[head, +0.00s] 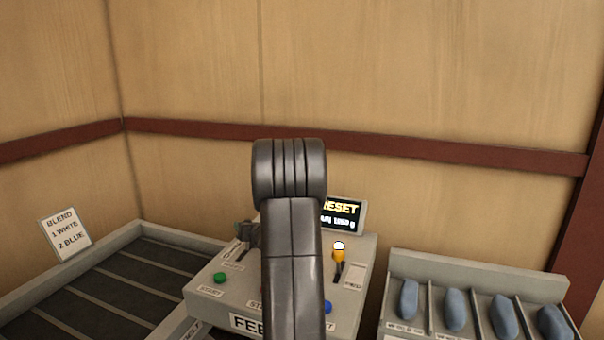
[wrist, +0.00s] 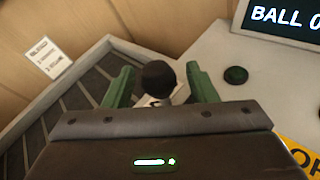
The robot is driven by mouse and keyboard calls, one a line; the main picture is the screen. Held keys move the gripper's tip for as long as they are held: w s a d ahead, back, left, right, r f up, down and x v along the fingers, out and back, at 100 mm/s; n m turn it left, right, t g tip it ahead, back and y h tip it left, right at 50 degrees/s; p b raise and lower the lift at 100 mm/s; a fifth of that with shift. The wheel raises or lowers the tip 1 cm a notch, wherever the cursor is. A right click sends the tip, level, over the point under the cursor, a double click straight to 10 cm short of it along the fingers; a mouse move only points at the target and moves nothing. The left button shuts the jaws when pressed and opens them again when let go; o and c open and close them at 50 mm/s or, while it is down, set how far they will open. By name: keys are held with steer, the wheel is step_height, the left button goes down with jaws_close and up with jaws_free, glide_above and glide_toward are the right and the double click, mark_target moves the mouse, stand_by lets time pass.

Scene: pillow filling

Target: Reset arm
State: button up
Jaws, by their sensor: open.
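My arm stands in front of the grey control panel (head: 205,288) in the head view and hides its middle. My gripper (head: 247,233) is over the panel's back left part, largely hidden there. In the wrist view my gripper (wrist: 160,88) is open, with one green finger on each side of a round black knob (wrist: 158,76). A lever with a yellow-orange knob (head: 339,254) stands on the panel's right. A screen (head: 342,213) behind it reads "RESET" above a line I cannot read fully.
A green button (head: 220,278) and a blue button (head: 328,307) are on the panel. A slatted tray (head: 182,235) with a blend card (head: 65,240) lies left. A rack (head: 480,268) with several blue pillow-like pieces (head: 456,310) stands right. Wooden walls close the back.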

steer(key=shift+x, duration=1)
steer(key=b+v, duration=0.3)
steer(key=v, duration=1.1)
steer(key=p+x, duration=0.3)
steer(key=x, duration=1.1)
steer(key=shift+a+r+p, duration=0.1)
steer(key=shift+p, duration=0.2)
steer(key=shift+s+a, duration=0.2)
steer(key=shift+s, duration=0.3)
steer(key=shift+s+r, duration=0.1)
steer(key=shift+s, duration=0.25)
steer(key=shift+s+r, duration=0.1)
steer(key=shift+r, duration=0.05)
